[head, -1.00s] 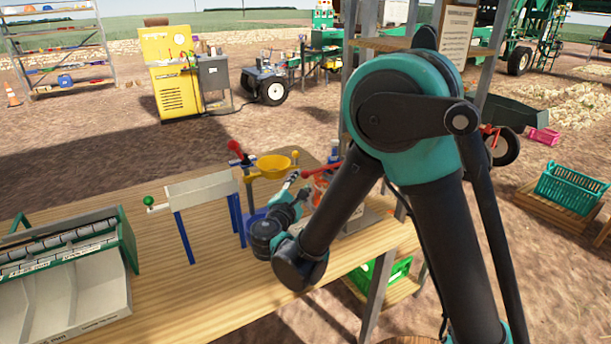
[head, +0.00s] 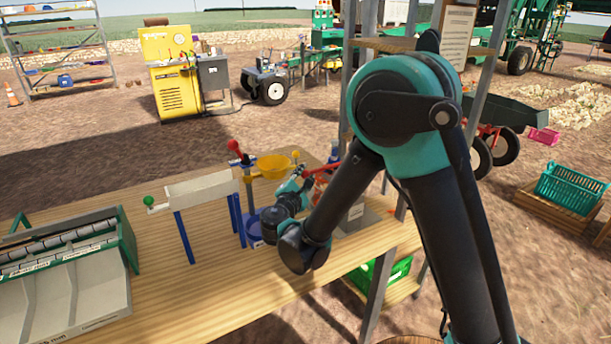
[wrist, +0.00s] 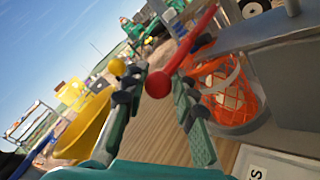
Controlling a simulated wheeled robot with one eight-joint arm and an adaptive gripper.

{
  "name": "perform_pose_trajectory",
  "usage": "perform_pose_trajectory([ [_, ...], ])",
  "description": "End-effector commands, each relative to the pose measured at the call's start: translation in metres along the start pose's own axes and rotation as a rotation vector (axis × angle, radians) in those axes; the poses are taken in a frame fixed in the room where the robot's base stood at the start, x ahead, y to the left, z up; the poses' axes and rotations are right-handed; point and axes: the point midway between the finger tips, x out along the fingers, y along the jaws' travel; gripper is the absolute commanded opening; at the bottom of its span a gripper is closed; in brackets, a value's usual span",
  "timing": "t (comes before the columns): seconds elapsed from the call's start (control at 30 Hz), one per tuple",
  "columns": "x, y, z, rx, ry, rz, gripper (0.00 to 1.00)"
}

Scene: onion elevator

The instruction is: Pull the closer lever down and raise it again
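A red lever with a round red ball knob (wrist: 158,84) slants down from a grey machine in the wrist view. The knob is between the two fingers of my gripper (head: 304,184), with gaps that look clear on both sides. My gripper is open and holds nothing. In the head view the lever is partly hidden by my gripper and arm. A second red-knobbed lever (head: 233,146) stands upright to the left, beside the yellow bowl (head: 273,166).
An orange net with pale contents (wrist: 232,92) hangs under the lever's machine, close to my right finger. A yellow knob (wrist: 117,67) is near my left finger. A grey chute (head: 200,190) and a sorting tray (head: 70,280) stand left on the wooden table (head: 190,310).

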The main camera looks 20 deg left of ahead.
Motion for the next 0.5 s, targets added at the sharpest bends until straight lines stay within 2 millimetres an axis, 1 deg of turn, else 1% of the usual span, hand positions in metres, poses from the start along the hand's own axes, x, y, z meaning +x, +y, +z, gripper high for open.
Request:
perform_pose_trajectory([
  [0.37,-0.0002,0.0011,0.0012,0.001,0.001,-0.002,0.0],
  [0.5,-0.0002,0.0046,0.0042,0.017,0.012,-0.015,0.0],
])
